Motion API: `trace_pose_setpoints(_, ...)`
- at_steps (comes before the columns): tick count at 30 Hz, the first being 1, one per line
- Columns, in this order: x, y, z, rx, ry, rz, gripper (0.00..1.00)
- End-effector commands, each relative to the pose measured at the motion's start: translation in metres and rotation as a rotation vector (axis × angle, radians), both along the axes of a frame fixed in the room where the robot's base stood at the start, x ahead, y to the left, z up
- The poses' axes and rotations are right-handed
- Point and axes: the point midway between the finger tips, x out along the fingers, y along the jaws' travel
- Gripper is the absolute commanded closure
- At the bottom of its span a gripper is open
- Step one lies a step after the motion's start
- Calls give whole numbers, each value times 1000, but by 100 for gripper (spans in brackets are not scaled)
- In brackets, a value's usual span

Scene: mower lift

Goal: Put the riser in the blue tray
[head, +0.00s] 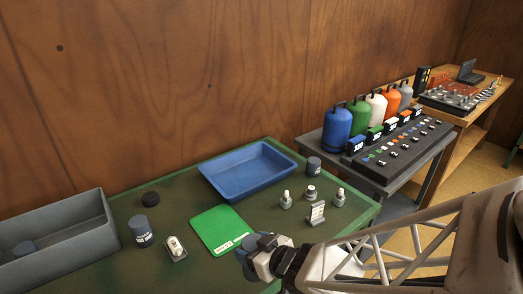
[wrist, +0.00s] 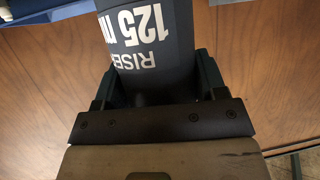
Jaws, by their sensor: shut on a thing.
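The riser (wrist: 150,35), a dark grey cylinder with white lettering reading "RISER 125", is between the two fingers of my gripper (wrist: 155,85) in the wrist view. My gripper is shut on it. In the head view my gripper (head: 256,252) is at the front right of the green table, in front of the green mat. The riser is hard to tell from the fingers there. The blue tray (head: 245,188) lies farther back on the table and looks empty. My gripper is apart from it, on its near side.
A dark labelled cylinder (head: 142,232) and a grey bin (head: 60,245) are at left. A dark cylinder (head: 314,166) stands beside the tray.

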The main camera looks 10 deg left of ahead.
Motion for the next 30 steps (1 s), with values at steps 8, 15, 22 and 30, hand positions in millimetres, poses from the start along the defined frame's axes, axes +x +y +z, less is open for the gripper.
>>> trace_pose_setpoints(8, 63, 17, 14, -1, 0, -29, 72)
trace_pose_setpoints(15, 116, 31, 24, -1, 0, -53, 72)
trace_pose_setpoints(22, 168, 43, 31, -2, -1, -76, 72)
trace_pose_setpoints(30, 228, 55, 35, -2, 1, -106, 72)
